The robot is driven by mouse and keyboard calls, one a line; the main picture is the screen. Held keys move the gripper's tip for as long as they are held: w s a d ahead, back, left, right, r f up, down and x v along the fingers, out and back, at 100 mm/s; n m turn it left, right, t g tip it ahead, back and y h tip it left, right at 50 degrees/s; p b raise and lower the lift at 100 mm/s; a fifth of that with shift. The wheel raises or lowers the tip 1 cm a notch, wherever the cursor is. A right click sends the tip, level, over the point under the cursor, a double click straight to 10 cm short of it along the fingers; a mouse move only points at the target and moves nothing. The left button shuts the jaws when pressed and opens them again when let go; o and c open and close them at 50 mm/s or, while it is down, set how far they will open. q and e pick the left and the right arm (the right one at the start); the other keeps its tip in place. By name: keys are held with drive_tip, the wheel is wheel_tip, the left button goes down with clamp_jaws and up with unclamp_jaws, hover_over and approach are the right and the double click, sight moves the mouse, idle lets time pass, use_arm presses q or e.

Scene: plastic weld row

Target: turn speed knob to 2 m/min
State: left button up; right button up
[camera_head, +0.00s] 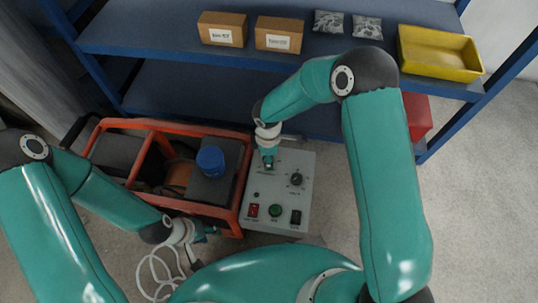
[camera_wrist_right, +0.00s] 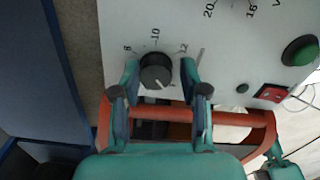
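A grey control panel (camera_head: 307,165) stands right of the orange-framed machine. One black knob (camera_wrist_right: 156,72) on it lies between the fingers of my right gripper (camera_wrist_right: 160,78) in the wrist view. A finger is on each side, with a narrow gap to the knob. Its white mark points to the lower right there; 8, 10 and 12 are printed around it. In the head view my right gripper (camera_head: 268,160) hides this knob. A second knob (camera_head: 297,178) is uncovered; its label is too small to read. My left gripper (camera_head: 208,231) is by the machine's lower right corner, away from the panel.
The panel also has a red switch (camera_head: 252,210), a green button (camera_head: 275,210) and a black switch (camera_head: 296,216). The orange frame (camera_head: 237,205) borders the panel on the left. A blue shelf (camera_head: 190,55) with boxes and a yellow bin (camera_head: 440,53) stands behind.

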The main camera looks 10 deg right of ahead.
drive_tip(key=shift+o, duration=1)
drive_tip(key=shift+w, duration=0.1)
drive_tip(key=shift+r, duration=0.15)
drive_tip(key=shift+w+r, duration=0.1)
drive_tip(key=shift+r, duration=0.2)
wheel_tip(320, 180, up, 11)
